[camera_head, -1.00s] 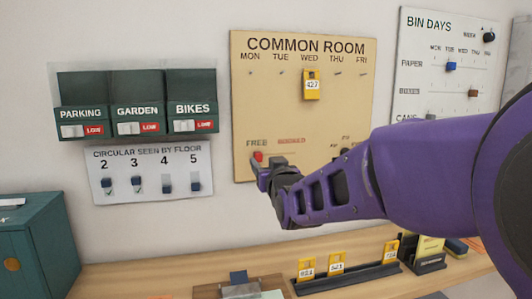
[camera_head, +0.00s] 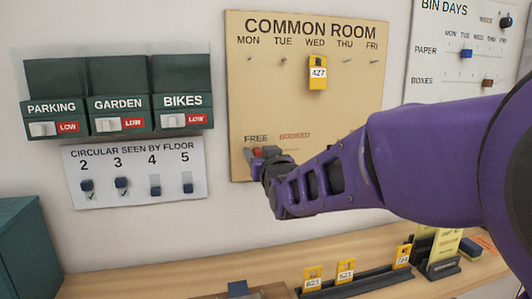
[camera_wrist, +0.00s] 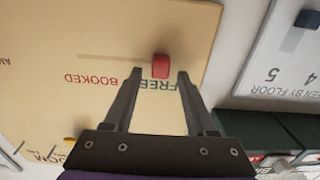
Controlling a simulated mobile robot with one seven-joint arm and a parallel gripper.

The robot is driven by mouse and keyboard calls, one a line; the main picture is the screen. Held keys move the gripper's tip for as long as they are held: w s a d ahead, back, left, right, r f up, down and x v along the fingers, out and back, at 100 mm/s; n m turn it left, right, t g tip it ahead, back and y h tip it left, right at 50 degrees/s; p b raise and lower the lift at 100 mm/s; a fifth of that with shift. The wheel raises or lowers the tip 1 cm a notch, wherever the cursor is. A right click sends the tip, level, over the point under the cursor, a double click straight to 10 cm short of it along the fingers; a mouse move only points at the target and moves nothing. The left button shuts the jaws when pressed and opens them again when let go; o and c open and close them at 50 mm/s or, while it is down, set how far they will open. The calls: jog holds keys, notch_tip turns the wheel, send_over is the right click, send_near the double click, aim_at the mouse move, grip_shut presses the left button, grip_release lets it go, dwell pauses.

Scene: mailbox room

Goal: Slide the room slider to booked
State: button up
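The red room slider (camera_head: 257,152) is at the FREE end of its groove, low on the tan COMMON ROOM board (camera_head: 251,95). BOOKED (camera_head: 295,136) is printed to the right of FREE in the head view. The wrist view is turned over: the red slider (camera_wrist: 160,66) sits beside the word FREE, and the groove (camera_wrist: 105,57) runs left toward BOOKED. My gripper (camera_head: 260,160) is at the slider in the head view. In the wrist view my gripper (camera_wrist: 161,74) is open, its fingertips on either side of the slider, with gaps visible. Contact with the board cannot be told.
A yellow 427 tag (camera_head: 317,72) hangs under WED. A floor panel with small blue sliders (camera_head: 138,172) and green PARKING, GARDEN and BIKES boxes (camera_head: 118,97) are left of the board. A shelf (camera_head: 180,268) below holds a black tag rack (camera_head: 350,287).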

grip_shut()
dwell(1.2)
